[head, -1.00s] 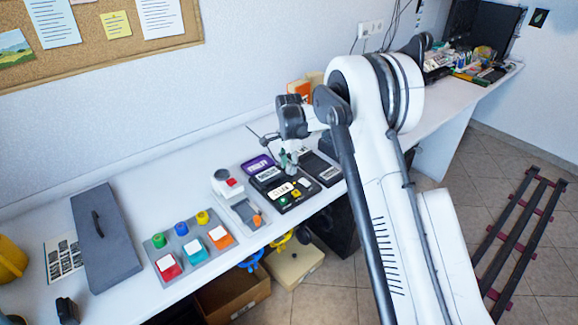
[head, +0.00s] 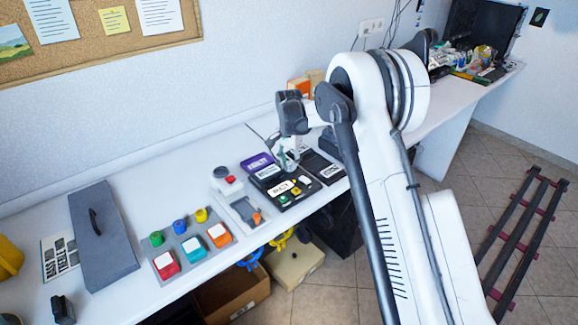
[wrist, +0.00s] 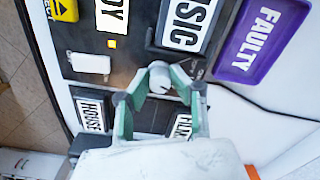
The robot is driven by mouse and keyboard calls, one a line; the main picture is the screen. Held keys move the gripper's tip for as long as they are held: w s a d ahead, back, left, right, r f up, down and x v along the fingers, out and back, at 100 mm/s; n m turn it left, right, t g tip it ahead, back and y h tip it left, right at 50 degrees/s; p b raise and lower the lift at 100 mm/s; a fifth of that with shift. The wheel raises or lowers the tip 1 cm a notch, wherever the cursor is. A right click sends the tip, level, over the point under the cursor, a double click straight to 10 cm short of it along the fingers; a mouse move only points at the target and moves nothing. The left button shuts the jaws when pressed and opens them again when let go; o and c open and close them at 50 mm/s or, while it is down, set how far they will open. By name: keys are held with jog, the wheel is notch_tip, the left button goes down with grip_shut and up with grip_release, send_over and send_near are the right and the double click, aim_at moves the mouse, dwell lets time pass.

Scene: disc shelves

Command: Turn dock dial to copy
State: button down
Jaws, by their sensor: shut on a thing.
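The dock is a black unit (head: 268,193) on the bench, with a white label ending in "DY" (wrist: 112,15) in the wrist view. Its dial is a small pale round knob (wrist: 161,73) near the dock's edge. My gripper (wrist: 158,86) is shut on the dial, a green-grey fingertip on each side. In the head view my gripper (head: 289,162) is over the back of the dock and hides the dial. I cannot read the dial's setting.
A purple "FAULTY" tray (wrist: 258,38) lies beside the dock. Dark trays labelled "HOUSE" (wrist: 91,113) and apparently "FILM" (wrist: 183,125) are close under my fingers. A grey button panel (head: 188,246) and a grey lidded box (head: 104,240) stand left along the bench.

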aim_at(289, 162)
jog(key=n+b, duration=0.1)
jog(key=n, duration=0.2)
jog(key=shift+n, duration=0.4)
jog(key=n+b, duration=0.1)
jog(key=n, duration=0.2)
jog(key=shift+n, duration=0.3)
jog(key=n+b, duration=0.1)
jog(key=n, duration=0.5)
jog(key=shift+n, duration=0.3)
jog(key=c, duration=1.6)
grip_release()
jog(key=shift+o, duration=0.2)
jog(key=shift+d+r, duration=0.1)
jog(key=shift+r, duration=3.95)
